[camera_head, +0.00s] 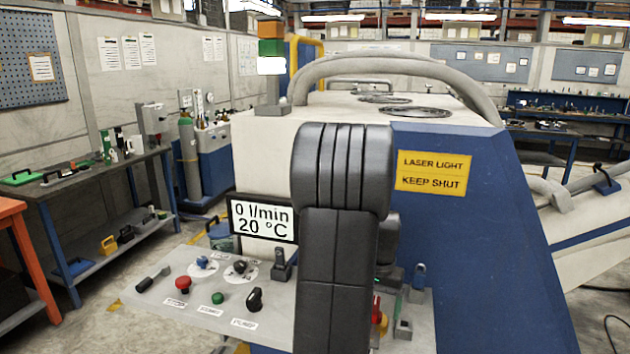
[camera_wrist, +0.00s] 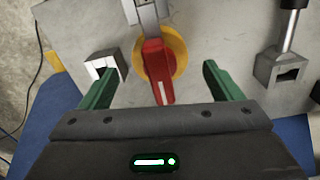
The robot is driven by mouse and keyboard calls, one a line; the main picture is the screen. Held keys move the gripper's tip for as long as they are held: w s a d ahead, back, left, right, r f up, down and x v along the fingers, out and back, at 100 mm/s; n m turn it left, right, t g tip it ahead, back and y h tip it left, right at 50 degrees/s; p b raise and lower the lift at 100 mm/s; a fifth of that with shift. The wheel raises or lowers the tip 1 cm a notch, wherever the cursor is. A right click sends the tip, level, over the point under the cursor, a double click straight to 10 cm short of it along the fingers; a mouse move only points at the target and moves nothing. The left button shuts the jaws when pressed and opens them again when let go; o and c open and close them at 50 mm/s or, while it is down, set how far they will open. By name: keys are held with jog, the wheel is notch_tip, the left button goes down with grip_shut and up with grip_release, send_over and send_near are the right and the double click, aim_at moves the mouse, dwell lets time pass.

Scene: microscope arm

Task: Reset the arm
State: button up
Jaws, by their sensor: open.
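A red rotary handle with a white mark (camera_wrist: 158,88) sits on a yellow disc (camera_wrist: 178,52) on the grey panel, pointing down in the wrist view. My gripper (camera_wrist: 160,68) is open, with one green finger on each side of the handle and a gap on both sides; I cannot tell its height over the panel. In the head view, part of the red handle (camera_head: 376,308) shows right of my dark arm, which hides much of the panel. A display (camera_head: 263,219) reads 0 l/min and 20 °C.
Grey sockets flank the handle, left (camera_wrist: 105,66) and right (camera_wrist: 280,68), the right one with a metal lever (camera_wrist: 289,30). The panel also bears a red button (camera_head: 183,284), a green button (camera_head: 217,298) and a black knob (camera_head: 254,299). A blue cabinet (camera_head: 470,250) stands right.

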jog(key=shift+n, duration=0.6)
